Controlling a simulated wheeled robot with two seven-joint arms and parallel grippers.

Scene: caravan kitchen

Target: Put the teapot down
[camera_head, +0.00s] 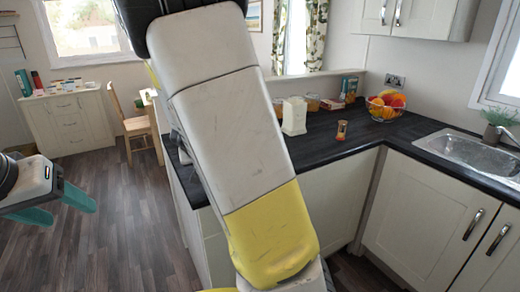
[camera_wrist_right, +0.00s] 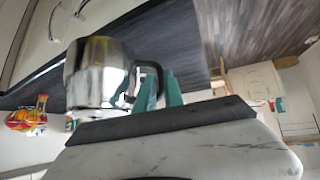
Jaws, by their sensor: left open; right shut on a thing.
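The teapot (camera_wrist_right: 95,75) is shiny metal with a black handle (camera_wrist_right: 152,68), and shows in the right wrist view. My right gripper (camera_wrist_right: 162,90) has its teal fingers shut on the handle. I cannot tell whether the teapot's base touches the dark countertop behind it. In the head view the teapot and right gripper are not visible; my own white and yellow arm covers the middle. My left gripper (camera_head: 68,209) is open and empty at the left edge, over the floor.
The dark countertop (camera_head: 345,140) carries a white container (camera_head: 294,116), a small hourglass-like item (camera_head: 341,130) and a fruit bowl (camera_head: 386,106). A sink (camera_head: 470,150) is at the right. The counter's front stretch is clear. A wooden chair (camera_head: 135,122) stands at the back left.

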